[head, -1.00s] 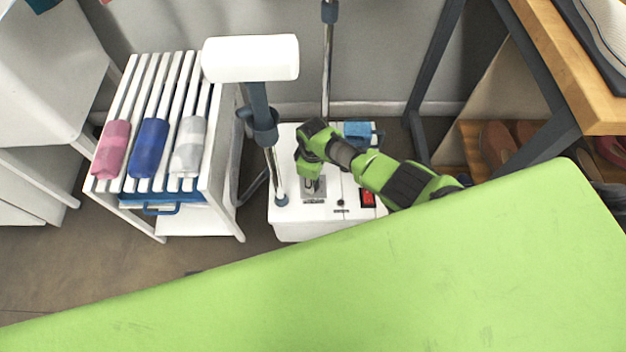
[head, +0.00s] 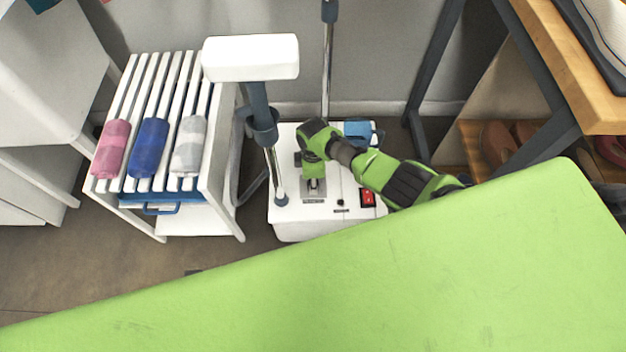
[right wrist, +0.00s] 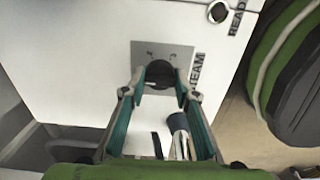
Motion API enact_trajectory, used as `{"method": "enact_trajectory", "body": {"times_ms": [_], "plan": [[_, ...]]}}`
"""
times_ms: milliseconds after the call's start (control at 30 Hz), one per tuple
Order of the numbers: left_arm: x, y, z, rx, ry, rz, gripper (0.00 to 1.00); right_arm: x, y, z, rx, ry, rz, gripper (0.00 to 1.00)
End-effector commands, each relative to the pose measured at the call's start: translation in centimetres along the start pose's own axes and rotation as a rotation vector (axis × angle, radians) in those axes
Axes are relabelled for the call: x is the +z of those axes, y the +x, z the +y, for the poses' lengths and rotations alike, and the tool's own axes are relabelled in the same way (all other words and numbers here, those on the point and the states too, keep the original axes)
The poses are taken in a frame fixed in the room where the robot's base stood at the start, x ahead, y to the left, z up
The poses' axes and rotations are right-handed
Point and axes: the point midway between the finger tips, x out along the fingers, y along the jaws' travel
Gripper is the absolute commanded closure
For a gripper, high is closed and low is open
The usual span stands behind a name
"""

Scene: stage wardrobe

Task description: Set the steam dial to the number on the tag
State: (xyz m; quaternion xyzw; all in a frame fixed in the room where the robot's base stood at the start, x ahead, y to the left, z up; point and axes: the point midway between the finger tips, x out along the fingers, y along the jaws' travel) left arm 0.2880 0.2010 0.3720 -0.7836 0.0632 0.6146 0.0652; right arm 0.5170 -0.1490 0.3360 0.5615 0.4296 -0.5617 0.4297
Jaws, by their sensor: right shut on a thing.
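The steamer (head: 300,225) is a white box on the floor, with a chrome pole and a red switch on top. Its steam dial (right wrist: 160,74) is a dark round knob on a grey plate marked with lettering that ends in "EAM" in the right wrist view. My right gripper (head: 315,192) reaches down to it from above, and its fingertips (right wrist: 163,88) are shut on the dial. The gripper covers the dial in the head view, and I cannot read its setting. I see no readable number tag. My left gripper is not in view.
A white slatted rack (head: 187,75) with pink, blue and grey rolls stands left. A white padded head (head: 250,58) on a dark post rises beside the dial. A wooden table (head: 575,65) stands right. A light green surface (head: 400,270) fills the foreground and hides part of my arm.

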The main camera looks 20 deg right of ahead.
Motion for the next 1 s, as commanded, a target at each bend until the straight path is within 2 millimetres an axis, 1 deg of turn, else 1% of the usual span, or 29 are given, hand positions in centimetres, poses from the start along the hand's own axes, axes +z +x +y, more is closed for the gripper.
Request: {"method": "enact_trajectory", "body": {"times_ms": [33, 233, 267, 300, 333, 633, 767, 867, 1000], "plan": [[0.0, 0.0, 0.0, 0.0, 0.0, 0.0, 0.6, 0.0, 0.2, -0.3, -0.005, -0.002, -0.002, 0.94], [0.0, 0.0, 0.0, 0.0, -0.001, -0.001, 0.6, 0.0, 0.1, -0.2, -0.005, -0.002, -0.001, 0.94], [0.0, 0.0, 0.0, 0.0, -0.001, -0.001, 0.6, 0.0, 0.1, -0.2, -0.005, -0.002, -0.001, 0.67], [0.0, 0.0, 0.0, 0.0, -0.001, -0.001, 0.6, 0.0, 0.1, -0.2, -0.005, -0.001, -0.001, 0.57], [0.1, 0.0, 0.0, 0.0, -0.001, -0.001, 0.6, 0.0, 0.1, -0.2, -0.004, -0.001, -0.001, 0.55], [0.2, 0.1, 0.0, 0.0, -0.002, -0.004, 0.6, 0.0, 0.0, -0.1, -0.001, 0.0, 0.0, 0.55], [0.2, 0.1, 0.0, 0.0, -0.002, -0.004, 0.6, 0.0, -0.3, 0.0, -0.001, 0.0, 0.0, 0.55], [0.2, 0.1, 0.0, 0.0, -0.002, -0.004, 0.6, -0.1, -1.1, 0.1, 0.001, 0.0, 0.002, 0.55], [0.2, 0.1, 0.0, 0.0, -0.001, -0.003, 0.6, 0.0, -2.8, 0.0, 0.002, -0.001, 0.002, 0.55]]}}
